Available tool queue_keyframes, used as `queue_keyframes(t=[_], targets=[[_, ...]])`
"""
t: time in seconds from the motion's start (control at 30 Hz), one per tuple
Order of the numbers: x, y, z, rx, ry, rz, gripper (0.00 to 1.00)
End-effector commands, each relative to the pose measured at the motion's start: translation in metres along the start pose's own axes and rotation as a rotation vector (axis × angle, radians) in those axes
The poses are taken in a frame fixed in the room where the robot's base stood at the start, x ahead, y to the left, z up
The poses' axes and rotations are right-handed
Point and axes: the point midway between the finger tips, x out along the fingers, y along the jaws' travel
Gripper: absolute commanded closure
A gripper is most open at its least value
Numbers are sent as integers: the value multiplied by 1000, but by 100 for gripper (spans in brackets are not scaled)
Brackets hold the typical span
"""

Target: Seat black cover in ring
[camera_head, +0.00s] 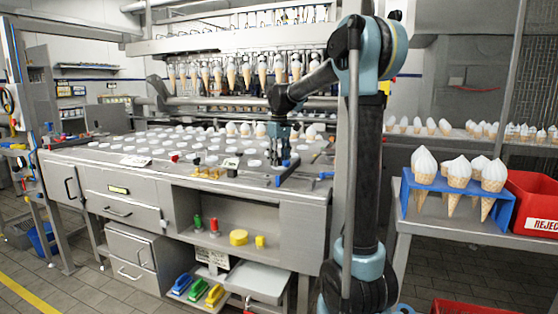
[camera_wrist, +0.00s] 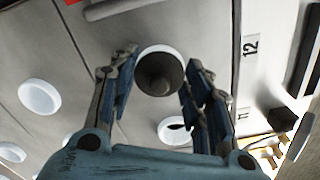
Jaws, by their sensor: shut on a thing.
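My gripper (camera_wrist: 161,62) is shut on the black cover (camera_wrist: 160,74), a dark round piece between its two fingertips in the wrist view. A white ring (camera_wrist: 158,48) shows as a pale rim around the cover's far edge. The cover overlaps it in this view; I cannot tell whether it sits in the ring or is held above it. In the head view my gripper (camera_head: 281,158) points down at the right part of the steel worktop (camera_head: 110,166); the cover cannot be made out there.
Several white round pieces lie on the worktop, one (camera_wrist: 39,97) left of my gripper and one (camera_wrist: 175,130) close behind the cover. A dark block (camera_wrist: 283,120) and yellow parts (camera_wrist: 265,150) are at the right. A blue cone rack (camera_head: 455,190) and a red bin (camera_head: 535,200) stand farther right.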

Motion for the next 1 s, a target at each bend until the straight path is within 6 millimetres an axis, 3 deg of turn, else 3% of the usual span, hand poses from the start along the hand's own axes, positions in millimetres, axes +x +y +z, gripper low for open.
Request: queue_keyframes(t=[0.3, 0.33, 0.4, 0.43, 0.8, 1.0], targets=[[0, -1, -1, -1, 0, 0, 65], [0, -1, -1, -1, 0, 0, 51], [0, -1, -1, -1, 0, 0, 35], [0, -1, -1, -1, 0, 0, 32], [-2, -1, -1, -1, 0, 0, 32], [-21, -1, -1, -1, 0, 0, 32]])
